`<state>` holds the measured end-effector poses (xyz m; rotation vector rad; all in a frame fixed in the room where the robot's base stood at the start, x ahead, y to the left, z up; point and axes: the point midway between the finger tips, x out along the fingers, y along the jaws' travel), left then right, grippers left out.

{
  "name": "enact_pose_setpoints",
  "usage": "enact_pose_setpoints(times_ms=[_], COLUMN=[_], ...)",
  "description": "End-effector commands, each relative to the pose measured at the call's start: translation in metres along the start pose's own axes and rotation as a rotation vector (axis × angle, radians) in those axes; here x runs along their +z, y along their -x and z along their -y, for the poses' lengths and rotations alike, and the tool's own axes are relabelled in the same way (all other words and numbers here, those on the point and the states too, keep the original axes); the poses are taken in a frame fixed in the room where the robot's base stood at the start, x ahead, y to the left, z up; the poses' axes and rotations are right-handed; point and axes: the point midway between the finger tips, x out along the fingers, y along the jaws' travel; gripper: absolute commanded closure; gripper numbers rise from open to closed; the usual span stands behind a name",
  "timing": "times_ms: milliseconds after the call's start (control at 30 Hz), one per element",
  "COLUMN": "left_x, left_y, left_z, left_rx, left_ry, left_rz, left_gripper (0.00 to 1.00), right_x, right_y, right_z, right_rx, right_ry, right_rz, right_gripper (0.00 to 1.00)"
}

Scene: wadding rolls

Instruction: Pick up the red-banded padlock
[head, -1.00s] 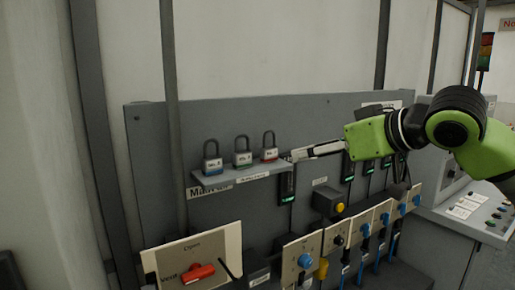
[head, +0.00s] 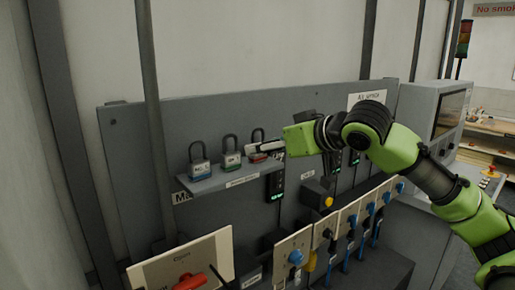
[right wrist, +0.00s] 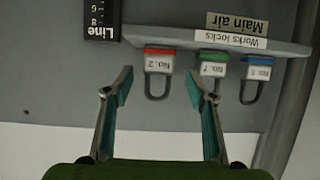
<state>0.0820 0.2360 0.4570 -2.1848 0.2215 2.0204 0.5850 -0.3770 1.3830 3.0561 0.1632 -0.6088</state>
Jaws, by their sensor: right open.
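The red-banded padlock (head: 257,157) stands at the right end of a small grey shelf (head: 215,184), shackle up. In the right wrist view, which is upside down, its red band and "No. 2" label (right wrist: 159,62) show. My right gripper (head: 262,147) is open at the padlock, its fingers partly covering it in the head view. In the wrist view the open fingers (right wrist: 158,76) lie to either side of the padlock, apart from it in the picture; their depth is hard to tell. My left gripper is not in view.
A green-banded padlock (head: 231,161) and a blue-banded padlock (head: 199,168) stand beside it on the shelf, the green one close by. A grey panel (head: 140,150) rises behind. Switches and blue-handled valves (head: 295,257) sit below.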

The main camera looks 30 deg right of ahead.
Motion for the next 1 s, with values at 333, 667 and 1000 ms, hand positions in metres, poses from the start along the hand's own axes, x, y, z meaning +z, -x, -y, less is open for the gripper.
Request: enact_pose_setpoints(times_ms=[333,667,1000], left_x=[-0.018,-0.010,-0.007], left_y=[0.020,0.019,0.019], left_z=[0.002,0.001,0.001], left_rx=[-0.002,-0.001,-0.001], left_ry=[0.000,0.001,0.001], left_rz=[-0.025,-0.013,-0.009], left_gripper=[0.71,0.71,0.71], right_x=[0.006,0.007,0.006], right_y=[-0.043,-0.045,-0.044], right_z=[-0.001,-0.002,-0.002], right_rx=[-0.002,-0.001,-0.001], right_ry=[-0.001,0.000,0.000], right_rz=[0.001,0.001,-0.001], right_gripper=[0.49,0.72,0.94])
